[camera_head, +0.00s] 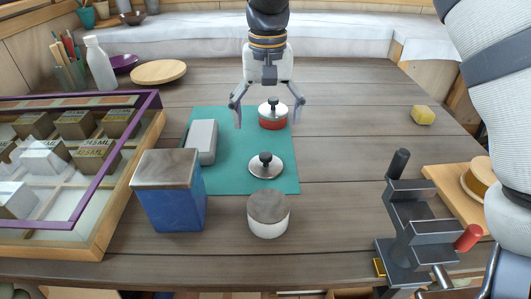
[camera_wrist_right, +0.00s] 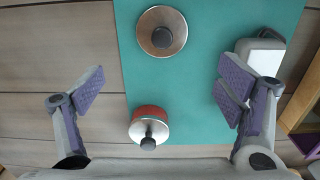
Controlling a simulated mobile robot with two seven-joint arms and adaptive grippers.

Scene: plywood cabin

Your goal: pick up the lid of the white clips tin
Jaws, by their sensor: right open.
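A round white tin (camera_head: 268,222) with a flat grey-brown top stands at the front edge of the green mat; no knob shows on it. A silver lid with a black knob (camera_head: 266,168) lies on the mat behind it and shows in the right wrist view (camera_wrist_right: 150,46). A red tin (camera_head: 272,123) with a similar knobbed lid stands farther back, also in the right wrist view (camera_wrist_right: 136,128). My right gripper (camera_head: 267,122) is open and empty, its fingers spread above the mat on either side of the red tin in the head view. My left gripper is out of view.
A grey-white case (camera_head: 202,138) lies at the mat's left edge. A blue box (camera_head: 172,208) and a purple-edged sectioned case (camera_head: 112,215) stand left. A dark metal fixture (camera_head: 408,225) with a red handle stands right.

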